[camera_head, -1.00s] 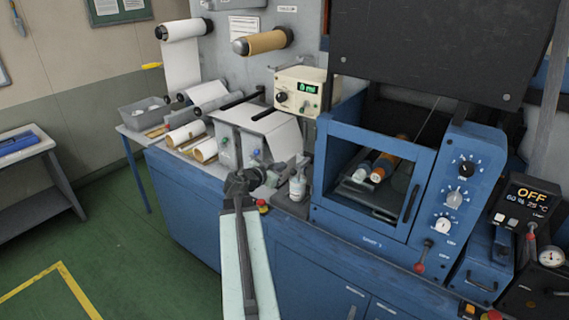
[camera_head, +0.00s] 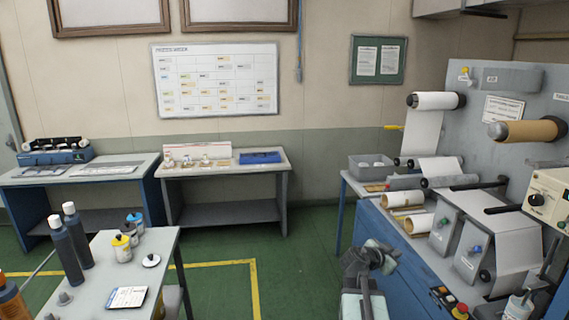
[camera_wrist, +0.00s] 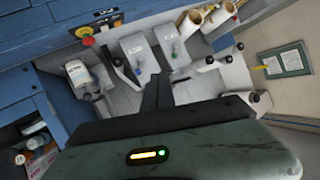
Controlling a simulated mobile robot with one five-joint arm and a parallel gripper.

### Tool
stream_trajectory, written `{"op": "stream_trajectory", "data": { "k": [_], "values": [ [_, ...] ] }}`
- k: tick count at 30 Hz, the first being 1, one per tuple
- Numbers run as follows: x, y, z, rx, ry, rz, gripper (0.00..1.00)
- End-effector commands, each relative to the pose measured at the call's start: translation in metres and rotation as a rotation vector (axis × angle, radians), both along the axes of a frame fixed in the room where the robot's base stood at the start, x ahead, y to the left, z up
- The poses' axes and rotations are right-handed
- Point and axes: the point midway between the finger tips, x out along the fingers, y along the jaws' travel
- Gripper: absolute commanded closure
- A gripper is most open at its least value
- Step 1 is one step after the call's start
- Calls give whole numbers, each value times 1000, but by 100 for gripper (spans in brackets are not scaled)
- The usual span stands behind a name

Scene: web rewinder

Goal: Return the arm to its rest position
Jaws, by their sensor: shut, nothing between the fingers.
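My gripper (camera_head: 384,256) is in the lower right part of the head view, dark grey, raised at the end of my arm. It stands over the green floor in front of the blue rewinder cabinet (camera_head: 385,246) and touches nothing that I can see. In the wrist view my gripper's dark fingers (camera_wrist: 157,95) are together, with nothing between them. The wrist view faces the rewinder bench, tilted.
The rewinder's paper roll (camera_head: 437,101), brown roll (camera_head: 525,131) and red stop button (camera_head: 460,311) are right of my arm. A grey table (camera_head: 102,262) with dark bottles (camera_head: 77,235) stands at left. Green floor (camera_head: 310,272) between them is free.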

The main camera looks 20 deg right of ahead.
Motion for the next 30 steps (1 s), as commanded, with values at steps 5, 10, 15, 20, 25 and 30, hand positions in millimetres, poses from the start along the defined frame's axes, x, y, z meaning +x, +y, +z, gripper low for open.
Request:
{"op": "stream_trajectory", "data": {
  "k": [5,10,15,20,25,30],
  "values": [
    [73,141,-39,164,95,197,100],
    [96,282,-85,338,318,430,100],
    [70,420,-130,531,656,762,100],
    [17,488,-150,702,981,1164,100],
    [0,499,-151,687,1128,1370,100],
    [1,498,-151,671,1140,1392,100]
  ]
}}
